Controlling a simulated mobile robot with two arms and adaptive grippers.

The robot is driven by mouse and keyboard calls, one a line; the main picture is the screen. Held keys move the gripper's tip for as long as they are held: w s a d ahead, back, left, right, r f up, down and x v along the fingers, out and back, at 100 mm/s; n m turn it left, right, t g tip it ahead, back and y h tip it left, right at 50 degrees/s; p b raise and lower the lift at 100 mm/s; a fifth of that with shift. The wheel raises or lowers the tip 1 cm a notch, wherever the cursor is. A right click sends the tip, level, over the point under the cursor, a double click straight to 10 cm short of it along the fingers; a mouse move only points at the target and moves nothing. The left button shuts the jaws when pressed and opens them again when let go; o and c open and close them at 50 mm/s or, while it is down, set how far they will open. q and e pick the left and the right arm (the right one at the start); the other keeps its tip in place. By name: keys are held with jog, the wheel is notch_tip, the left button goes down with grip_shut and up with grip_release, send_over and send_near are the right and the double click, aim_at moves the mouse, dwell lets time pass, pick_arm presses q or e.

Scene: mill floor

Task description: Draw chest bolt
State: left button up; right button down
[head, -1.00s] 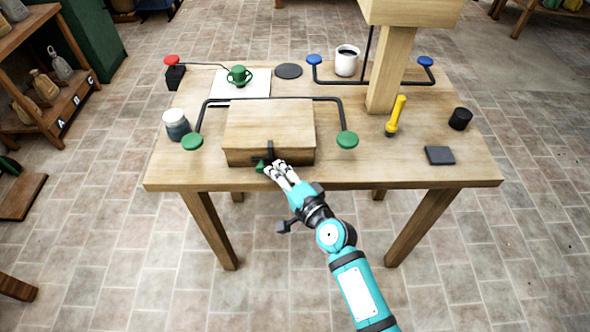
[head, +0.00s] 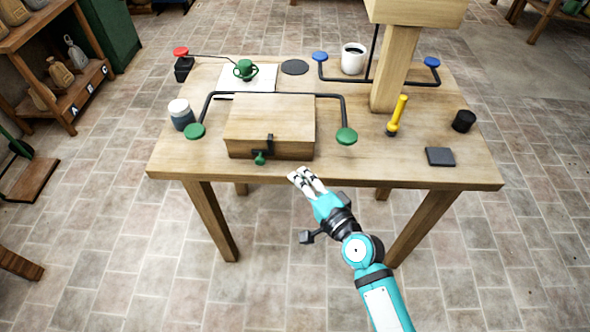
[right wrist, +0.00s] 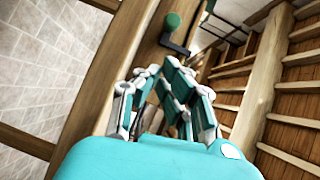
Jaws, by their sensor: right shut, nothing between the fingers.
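The wooden chest (head: 270,117) stands shut near the front edge of the table. On its front face is a black bolt (head: 269,143) with a green knob (head: 259,158). In the right wrist view the green knob (right wrist: 172,20) and black bolt (right wrist: 175,44) show beyond my fingers. My right gripper (head: 303,174) is shut and empty at the table's front edge, to the right of and nearer than the knob, apart from it. The right wrist view also shows the gripper (right wrist: 158,75) with its fingers close together. My left gripper is out of view.
A black bar with green knobs (head: 346,136) frames the chest. A white-lidded jar (head: 181,114) stands left. A wooden post (head: 393,70), a yellow-handled tool (head: 397,115), a black cup (head: 463,121) and a dark pad (head: 440,157) are right. The front-right tabletop is mostly clear.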

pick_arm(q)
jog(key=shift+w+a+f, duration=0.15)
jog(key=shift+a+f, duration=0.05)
pick_arm(e)
jog(key=shift+v, duration=2.85)
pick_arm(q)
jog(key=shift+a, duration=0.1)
pick_arm(e)
jog(key=shift+w+d, duration=0.1)
jog(key=shift+w, duration=0.05)
